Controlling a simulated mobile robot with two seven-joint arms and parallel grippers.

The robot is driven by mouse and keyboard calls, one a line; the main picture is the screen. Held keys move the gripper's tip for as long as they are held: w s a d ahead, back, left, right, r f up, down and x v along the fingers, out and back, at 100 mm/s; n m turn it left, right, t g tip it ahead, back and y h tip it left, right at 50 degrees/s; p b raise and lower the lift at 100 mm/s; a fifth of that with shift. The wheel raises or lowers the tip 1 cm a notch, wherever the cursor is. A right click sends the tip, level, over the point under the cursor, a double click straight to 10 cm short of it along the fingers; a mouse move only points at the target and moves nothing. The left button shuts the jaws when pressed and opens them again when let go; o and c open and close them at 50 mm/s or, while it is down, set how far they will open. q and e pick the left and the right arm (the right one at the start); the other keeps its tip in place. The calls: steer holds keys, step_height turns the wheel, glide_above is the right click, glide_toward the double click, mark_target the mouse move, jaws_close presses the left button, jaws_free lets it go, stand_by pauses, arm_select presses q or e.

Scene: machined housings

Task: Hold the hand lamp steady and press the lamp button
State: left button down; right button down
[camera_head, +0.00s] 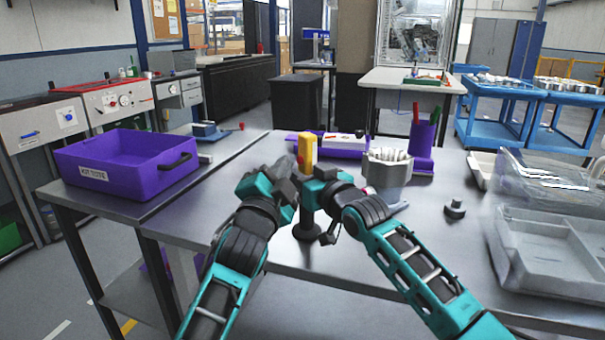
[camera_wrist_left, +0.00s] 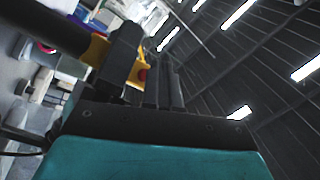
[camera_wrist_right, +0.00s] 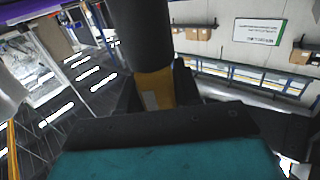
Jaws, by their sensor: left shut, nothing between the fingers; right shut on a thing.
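The hand lamp, with a yellow part (camera_head: 307,148) above a dark lower part (camera_head: 306,230), is upright over the near middle of the table. My right gripper (camera_head: 318,180) is shut on it from the right; in the right wrist view its yellow part (camera_wrist_right: 155,88) sits between the fingers, with the black part (camera_wrist_right: 140,35) beyond. My left gripper (camera_head: 290,172) is shut and empty, close at the lamp's left side. In the left wrist view a red lamp button (camera_wrist_left: 143,74) shows on the yellow part beside the fingers. I cannot tell whether they touch it.
A purple tote (camera_head: 125,163) stands at the left. A grey cup of pale parts (camera_head: 388,170) and a purple pen holder (camera_head: 421,138) stand right of the lamp. A dark knob (camera_head: 455,208) lies nearer, and clear trays (camera_head: 545,240) fill the right. The table between is mostly free.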

arm_select(q)
steer(key=shift+d, duration=0.1)
stand_by(0.6)
steer(key=shift+w+d, duration=0.25)
steer(key=shift+d, duration=0.05)
stand_by(0.4)
steer(key=shift+s+a, duration=0.25)
steer(key=shift+a, duration=0.15)
steer(key=s+a, duration=0.3)
steer(key=a, duration=0.2)
stand_by(0.6)
steer(key=shift+s, duration=0.1)
